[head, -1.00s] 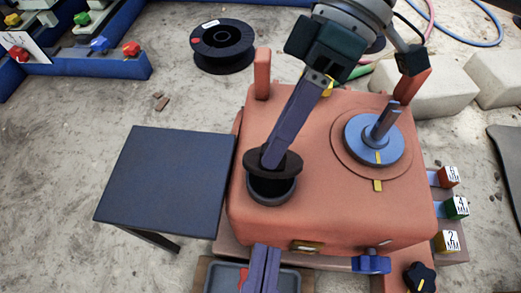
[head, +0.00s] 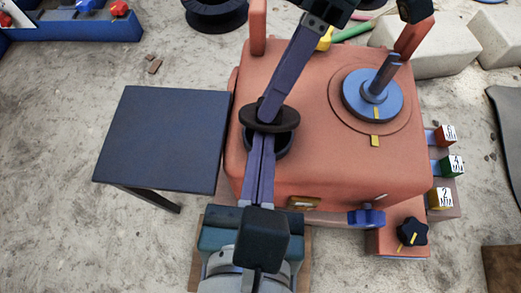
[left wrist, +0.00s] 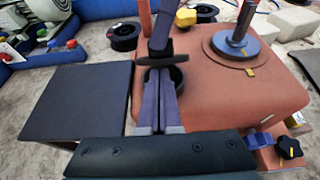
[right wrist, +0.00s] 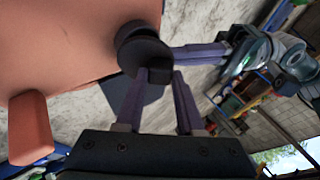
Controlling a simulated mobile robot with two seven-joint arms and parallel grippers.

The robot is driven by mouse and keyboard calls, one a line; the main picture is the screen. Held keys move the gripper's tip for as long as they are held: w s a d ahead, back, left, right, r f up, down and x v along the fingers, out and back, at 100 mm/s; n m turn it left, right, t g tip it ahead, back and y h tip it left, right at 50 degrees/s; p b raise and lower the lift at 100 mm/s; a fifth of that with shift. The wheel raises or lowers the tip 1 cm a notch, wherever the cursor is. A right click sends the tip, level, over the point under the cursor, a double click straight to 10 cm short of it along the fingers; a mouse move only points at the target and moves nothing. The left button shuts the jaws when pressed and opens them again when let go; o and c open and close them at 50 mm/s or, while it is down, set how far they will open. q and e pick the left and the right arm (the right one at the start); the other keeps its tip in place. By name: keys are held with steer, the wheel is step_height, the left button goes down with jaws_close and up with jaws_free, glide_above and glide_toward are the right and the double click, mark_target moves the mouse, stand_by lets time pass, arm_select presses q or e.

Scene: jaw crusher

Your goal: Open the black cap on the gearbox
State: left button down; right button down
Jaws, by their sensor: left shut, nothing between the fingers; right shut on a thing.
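The black cap (head: 270,116) is a dark disc standing over a round dark neck (head: 284,143) on the orange gearbox (head: 320,165). It looks raised from the neck on the near side; I cannot tell whether they still touch. My right gripper (head: 268,108) comes down from above and is shut on the cap, at a small dark block (right wrist: 160,73) in the right wrist view. My left gripper (head: 262,140) is shut and empty. Its fingertips are at the near side of the neck, just below the cap, and hide part of the neck. The cap (left wrist: 168,60) also shows in the left wrist view.
A dark side table (head: 160,140) stands left of the gearbox. A blue disc with a post (head: 373,95) is on the gearbox top at right. Orange posts (head: 258,25) rise at its back. Numbered blocks (head: 443,165) and a black knob (head: 412,232) sit at right.

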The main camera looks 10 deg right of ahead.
arm_select(q)
steer(key=shift+w+d+r, duration=0.15)
steer(key=shift+w+r, duration=0.25)
steer(key=shift+r, duration=0.3)
arm_select(e)
steer(key=shift+s+f, duration=0.1)
steer(key=c, duration=0.5)
jaws_free()
